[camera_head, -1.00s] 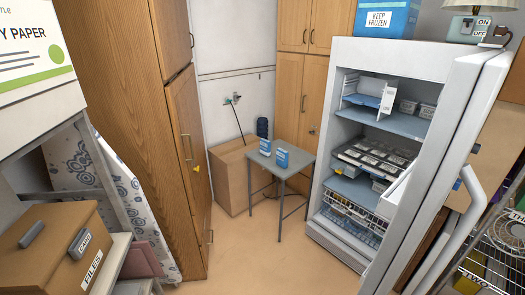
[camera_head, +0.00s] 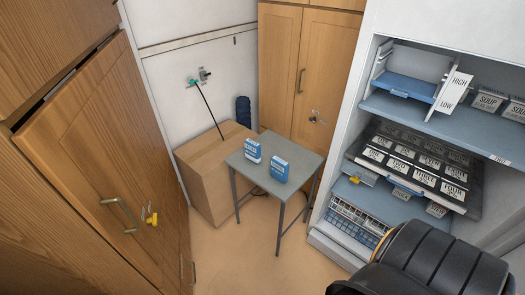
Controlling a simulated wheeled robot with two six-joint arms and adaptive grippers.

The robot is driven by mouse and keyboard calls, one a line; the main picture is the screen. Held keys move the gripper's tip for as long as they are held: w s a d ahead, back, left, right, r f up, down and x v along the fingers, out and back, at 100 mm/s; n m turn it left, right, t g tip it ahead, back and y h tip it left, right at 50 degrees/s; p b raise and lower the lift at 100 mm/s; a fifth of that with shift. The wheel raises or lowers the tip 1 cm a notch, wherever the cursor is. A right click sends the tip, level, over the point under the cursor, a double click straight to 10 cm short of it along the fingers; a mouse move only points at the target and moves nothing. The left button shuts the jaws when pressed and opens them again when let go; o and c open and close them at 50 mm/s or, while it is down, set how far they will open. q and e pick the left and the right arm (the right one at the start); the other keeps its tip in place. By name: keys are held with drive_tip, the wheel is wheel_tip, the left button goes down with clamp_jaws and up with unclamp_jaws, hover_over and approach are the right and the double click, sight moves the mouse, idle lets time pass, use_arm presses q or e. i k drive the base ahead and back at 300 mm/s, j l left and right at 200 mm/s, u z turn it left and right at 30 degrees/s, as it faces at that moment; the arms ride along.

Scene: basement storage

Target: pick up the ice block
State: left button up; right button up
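Two small blue and white blocks stand on a grey table in the middle of the head view. The left block (camera_head: 252,151) and the right block (camera_head: 279,171) are upright and apart. Their labels are too small to read, so I cannot tell which, if either, is the ice block. The small grey table (camera_head: 262,184) stands on thin legs. Neither gripper's fingers show. A dark ribbed part, which looks like my own arm, fills the bottom right corner.
An open freezer with a blue shelf (camera_head: 420,117), a labelled dark tray (camera_head: 412,165) and a wire basket (camera_head: 352,224) is at right. A cardboard box (camera_head: 208,172) stands behind the table. A wooden cabinet (camera_head: 95,150) borders the left. Floor before the table is clear.

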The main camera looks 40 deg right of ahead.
sight(280, 168)
drive_tip(key=l+u, duration=0.35)
drive_tip(key=l, duration=2)
